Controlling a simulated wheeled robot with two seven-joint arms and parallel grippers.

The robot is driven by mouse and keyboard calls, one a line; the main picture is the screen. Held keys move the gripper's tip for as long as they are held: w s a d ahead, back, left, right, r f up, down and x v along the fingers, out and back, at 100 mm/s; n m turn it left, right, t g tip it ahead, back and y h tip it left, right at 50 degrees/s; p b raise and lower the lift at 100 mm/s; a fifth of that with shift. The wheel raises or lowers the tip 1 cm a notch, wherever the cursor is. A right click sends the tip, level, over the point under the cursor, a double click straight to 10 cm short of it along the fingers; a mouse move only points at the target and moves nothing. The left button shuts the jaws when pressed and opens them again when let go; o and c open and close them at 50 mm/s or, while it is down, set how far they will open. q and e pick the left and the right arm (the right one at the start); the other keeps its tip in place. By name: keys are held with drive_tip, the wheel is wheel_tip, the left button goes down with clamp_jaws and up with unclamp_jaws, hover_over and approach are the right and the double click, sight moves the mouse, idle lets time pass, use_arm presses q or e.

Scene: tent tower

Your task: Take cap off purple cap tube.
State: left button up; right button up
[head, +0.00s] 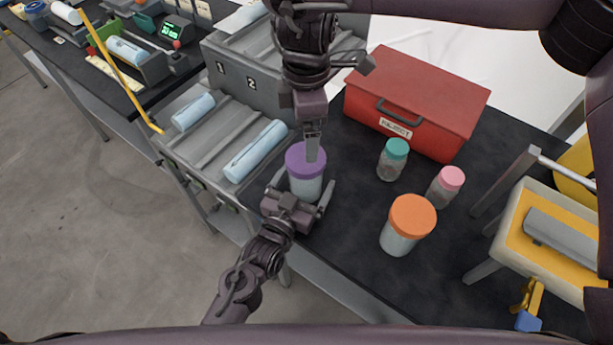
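The purple cap tube (305,188) stands upright near the left edge of the dark table, a clear jar with its purple cap (296,160) on. My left gripper (303,186) reaches up from below, its two fingers spread on either side of the tube's body. A narrow gap seems to show beside the tube, so it looks open around it. My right gripper (312,152) comes down from above, its fingertips over the purple cap. Its fingers are seen edge-on and hide part of the cap, so I cannot tell whether they grip it.
Jars with a teal cap (393,160), an orange cap (408,225) and a pink cap (445,186) stand right of the tube. A red box (418,95) is behind them. A grey rack (210,145) with light-blue rolls adjoins on the left. A yellow-and-cream machine (550,235) stands right.

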use_arm(q)
drive_tip(key=shift+w+d, duration=0.1)
drive_tip(key=shift+w, duration=0.1)
drive_tip(key=shift+s+r, duration=0.1)
use_arm(e)
drive_tip(key=shift+s+a+r, duration=0.1)
drive_tip(key=shift+s+a, duration=0.05)
drive_tip(key=shift+s, duration=0.05)
